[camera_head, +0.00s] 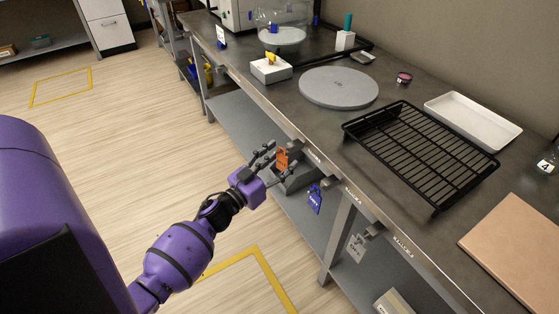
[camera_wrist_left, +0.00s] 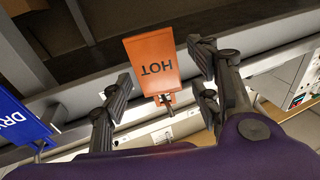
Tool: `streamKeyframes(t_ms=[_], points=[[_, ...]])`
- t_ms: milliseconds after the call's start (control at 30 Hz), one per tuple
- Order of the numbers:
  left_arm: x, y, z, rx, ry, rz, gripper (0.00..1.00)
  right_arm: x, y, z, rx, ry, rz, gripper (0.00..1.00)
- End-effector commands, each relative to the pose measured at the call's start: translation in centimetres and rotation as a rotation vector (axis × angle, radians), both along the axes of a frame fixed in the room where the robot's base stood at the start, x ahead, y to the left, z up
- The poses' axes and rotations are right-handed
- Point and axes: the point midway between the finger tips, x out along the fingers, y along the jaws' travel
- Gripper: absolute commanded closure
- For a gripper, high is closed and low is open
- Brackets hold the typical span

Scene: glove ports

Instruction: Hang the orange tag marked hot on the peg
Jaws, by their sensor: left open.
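The orange tag (camera_head: 283,160) marked HOT is at the bench's front edge, between the open fingers of my left gripper (camera_head: 276,163). In the left wrist view the tag (camera_wrist_left: 152,62) appears upside down, between the finger pads of the gripper (camera_wrist_left: 162,82), with gaps on both sides. A dark peg (camera_wrist_left: 168,105) shows at its narrow end, and the tag appears to hang there. Whether the peg passes fully through its hole is hard to tell. My right gripper is out of view.
A blue tag (camera_head: 314,199) hangs beside the orange one, and a pale tag (camera_head: 355,247) hangs farther along. The bench holds a black wire rack (camera_head: 420,150), a grey disc (camera_head: 338,87) and a white tray (camera_head: 472,122). A shelf (camera_head: 240,125) runs below.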

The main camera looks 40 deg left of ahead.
Motion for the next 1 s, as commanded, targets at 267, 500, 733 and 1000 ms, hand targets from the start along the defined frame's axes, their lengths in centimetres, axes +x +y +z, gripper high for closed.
streamKeyframes(t_ms=[267, 500, 733, 1000], points=[[-1.5, 0.2, -0.3, 0.000, 0.003, 0.001, 0.44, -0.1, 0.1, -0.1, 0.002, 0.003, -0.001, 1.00], [-6.5, 0.8, -0.6, -0.001, 0.003, 0.002, 0.44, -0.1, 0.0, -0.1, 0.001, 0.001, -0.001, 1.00], [-10.5, 1.2, -0.9, -0.001, 0.002, 0.000, 0.44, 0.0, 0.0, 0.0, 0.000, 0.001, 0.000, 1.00], [-11.9, 1.4, -1.0, 0.000, 0.000, 0.000, 0.44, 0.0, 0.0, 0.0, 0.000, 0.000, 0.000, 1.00]])
